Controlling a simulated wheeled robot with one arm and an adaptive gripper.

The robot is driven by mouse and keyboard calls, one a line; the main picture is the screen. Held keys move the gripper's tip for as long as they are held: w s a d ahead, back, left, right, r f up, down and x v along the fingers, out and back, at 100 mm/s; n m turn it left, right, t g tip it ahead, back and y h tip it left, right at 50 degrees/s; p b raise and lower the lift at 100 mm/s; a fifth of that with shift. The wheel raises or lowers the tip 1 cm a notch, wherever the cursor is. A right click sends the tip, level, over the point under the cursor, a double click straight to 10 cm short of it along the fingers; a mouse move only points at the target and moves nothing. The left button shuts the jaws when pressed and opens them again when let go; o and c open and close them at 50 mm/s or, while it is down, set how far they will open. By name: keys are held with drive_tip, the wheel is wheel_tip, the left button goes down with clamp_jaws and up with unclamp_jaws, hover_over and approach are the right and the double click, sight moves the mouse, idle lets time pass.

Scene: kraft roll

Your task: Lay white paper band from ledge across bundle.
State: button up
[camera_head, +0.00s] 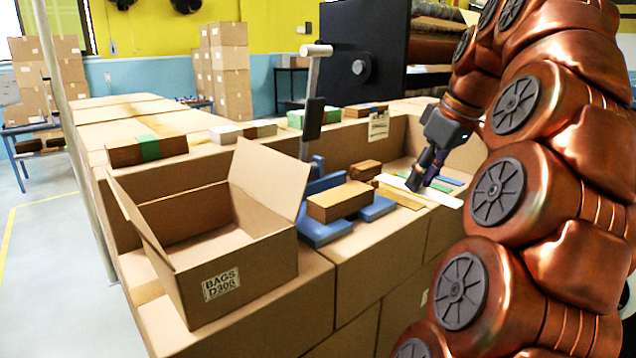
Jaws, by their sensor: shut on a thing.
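The white paper band (447,199) is a long flat strip on the ledge (408,166), right of the blue stand. My gripper (416,184) points down at the band, and its dark fingers are shut on it. The fingertips hide part of the strip, and I cannot tell whether it is lifted. A brown bundle (340,203) lies on the blue stand (322,231), left of my gripper. No white band shows across it.
An open carton (222,284) marked BAGS stands left of the bundle. Tan, green and blue strips (440,186) lie near the white one. A smaller brown stack (365,170) sits behind the bundle. A grey post (309,105) and a dark panel (364,45) rise behind.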

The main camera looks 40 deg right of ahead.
drive_tip(key=p, duration=0.3)
hover_over(339, 191)
drive_tip(key=s, duration=0.1)
drive_tip(key=shift+s+f, duration=0.2)
drive_tip(key=shift+f, duration=0.55)
drive_tip(key=shift+f+p, duration=0.35)
drive_tip(key=shift+f, duration=1.4)
drive_tip(key=shift+f, duration=0.1)
drive_tip(key=shift+f, duration=0.1)
drive_tip(key=o, duration=0.8)
drive_tip(key=shift+c, duration=0.2)
